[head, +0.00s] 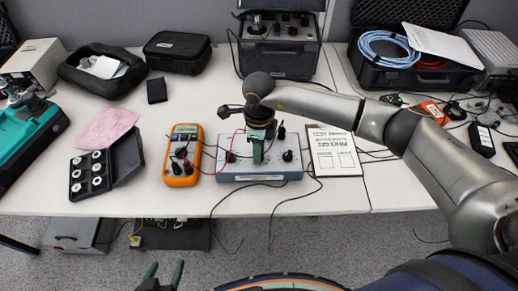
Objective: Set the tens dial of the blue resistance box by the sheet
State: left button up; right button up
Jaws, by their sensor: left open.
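The blue resistance box (230,174) sits near the front edge of the table, its top grey with dark knobs and terminals. The sheet (335,160), with large print, lies on a clipboard just to its right. My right gripper (257,160) points down over the middle of the box, its green fingertips at the top panel. It hides the dial under it, and I cannot tell whether it touches or grips one. My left gripper (165,272) is low at the bottom edge, in front of the table, open and empty, with two green fingertips showing.
An orange multimeter (183,172) stands left of the box, with leads running to it. A black case of weights (90,175) and a pink cloth (107,127) lie further left. Loose black cables cross the table right of the sheet. A dark instrument (280,55) stands behind.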

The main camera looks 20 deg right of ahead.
jog(key=o, duration=0.4)
jog(key=shift+o, duration=0.2)
notch_tip(320, 180, up, 12)
jog(key=shift+r+b, duration=0.25)
jog(key=shift+b, duration=0.05)
dwell(0.5)
